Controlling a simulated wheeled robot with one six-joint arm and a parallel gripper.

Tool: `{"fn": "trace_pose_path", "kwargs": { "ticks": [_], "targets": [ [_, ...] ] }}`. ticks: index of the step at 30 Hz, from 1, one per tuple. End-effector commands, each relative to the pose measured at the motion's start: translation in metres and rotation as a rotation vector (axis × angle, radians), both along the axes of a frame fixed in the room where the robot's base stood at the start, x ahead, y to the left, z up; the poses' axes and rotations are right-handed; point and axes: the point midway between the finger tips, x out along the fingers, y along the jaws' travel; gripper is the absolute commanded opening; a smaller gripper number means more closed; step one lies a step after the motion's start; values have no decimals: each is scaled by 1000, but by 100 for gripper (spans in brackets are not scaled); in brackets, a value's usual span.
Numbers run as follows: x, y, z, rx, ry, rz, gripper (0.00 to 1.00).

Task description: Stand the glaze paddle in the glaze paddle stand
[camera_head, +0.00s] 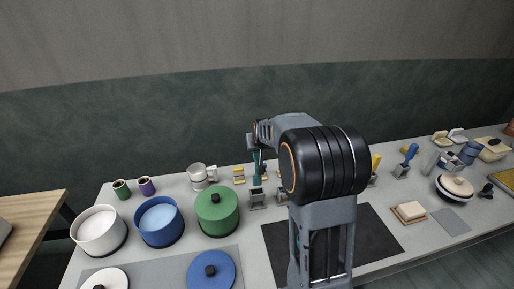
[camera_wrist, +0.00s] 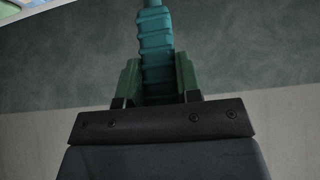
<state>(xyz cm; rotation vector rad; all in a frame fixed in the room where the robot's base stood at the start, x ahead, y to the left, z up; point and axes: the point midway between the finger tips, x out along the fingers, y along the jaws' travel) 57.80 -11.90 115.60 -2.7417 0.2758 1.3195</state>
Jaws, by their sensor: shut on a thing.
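My gripper (camera_wrist: 157,80) is shut on a teal ribbed handle (camera_wrist: 155,38), which I take to be the glaze paddle; the handle sits between the green fingers. In the head view, the gripper (camera_head: 253,140) is small and partly hidden by my arm. Teal parts (camera_head: 257,178) show below it, just above a small grey stand (camera_head: 257,202) on the table. I cannot tell whether the paddle is inside or behind this stand, nor whether this one is the glaze paddle stand. The paddle's far end is not clear in either view.
White (camera_head: 99,236), blue (camera_head: 160,224) and green (camera_head: 217,215) pots stand at the left. A white mug (camera_head: 200,176) and yellow item (camera_head: 239,175) are near the stand. A dark mat (camera_head: 378,238) lies in front. A blue-handled tool (camera_head: 410,153) stands at the right.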

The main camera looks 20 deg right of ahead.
Motion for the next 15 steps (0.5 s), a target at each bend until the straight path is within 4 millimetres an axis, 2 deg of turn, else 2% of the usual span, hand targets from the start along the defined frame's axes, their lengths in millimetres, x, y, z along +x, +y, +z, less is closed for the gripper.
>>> {"fn": "trace_pose_path", "kwargs": {
  "ticks": [15],
  "targets": [
    [0, 0, -51, 0, 2, 0, 0]
  ]
}}
